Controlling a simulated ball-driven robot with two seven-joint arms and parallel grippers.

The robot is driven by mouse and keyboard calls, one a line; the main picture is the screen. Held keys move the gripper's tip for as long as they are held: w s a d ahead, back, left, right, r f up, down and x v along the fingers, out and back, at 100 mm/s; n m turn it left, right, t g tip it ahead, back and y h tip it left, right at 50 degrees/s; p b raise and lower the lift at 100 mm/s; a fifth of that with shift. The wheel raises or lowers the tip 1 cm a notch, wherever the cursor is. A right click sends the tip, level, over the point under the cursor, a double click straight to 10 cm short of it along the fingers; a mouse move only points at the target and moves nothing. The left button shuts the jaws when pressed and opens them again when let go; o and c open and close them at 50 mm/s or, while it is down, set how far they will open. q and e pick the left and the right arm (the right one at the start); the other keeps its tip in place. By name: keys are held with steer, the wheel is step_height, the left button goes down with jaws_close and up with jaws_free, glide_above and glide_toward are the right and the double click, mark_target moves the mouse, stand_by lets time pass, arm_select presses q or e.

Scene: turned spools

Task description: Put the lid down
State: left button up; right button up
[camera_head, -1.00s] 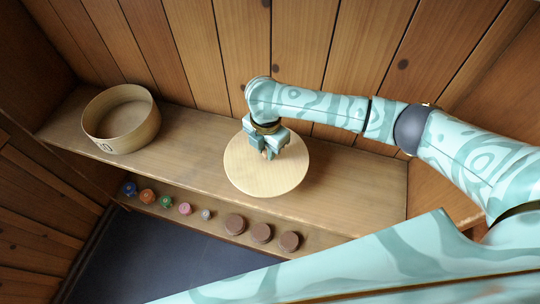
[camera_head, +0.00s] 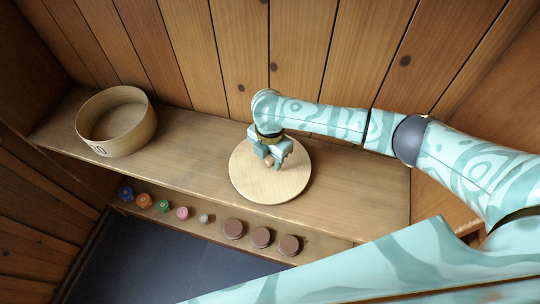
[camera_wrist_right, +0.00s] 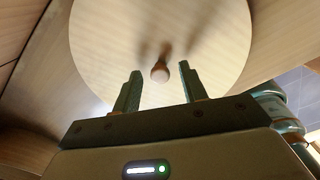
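The lid (camera_head: 262,187) is a round, pale wooden disc with a small knob (camera_head: 269,162). It appears to lie flat on the upper wooden shelf. My right gripper (camera_head: 270,157) is over its middle. In the right wrist view, the lid (camera_wrist_right: 110,45) fills the top, and its knob (camera_wrist_right: 160,72) stands in line with the gap between the fingertips of my right gripper (camera_wrist_right: 160,75). The fingers are spread, with clear room on both sides of the knob. My left gripper is not in view.
A round open wooden box (camera_head: 118,137) with a dark marking stands at the left of the upper shelf (camera_head: 190,140). The lower ledge holds several small coloured spools (camera_head: 144,201) and three brown discs (camera_head: 262,237). A plank wall rises behind.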

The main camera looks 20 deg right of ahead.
mark_target(270, 160)
step_height(270, 160, up, 12)
steer(key=p, duration=0.5)
steer(key=shift+r, duration=0.15)
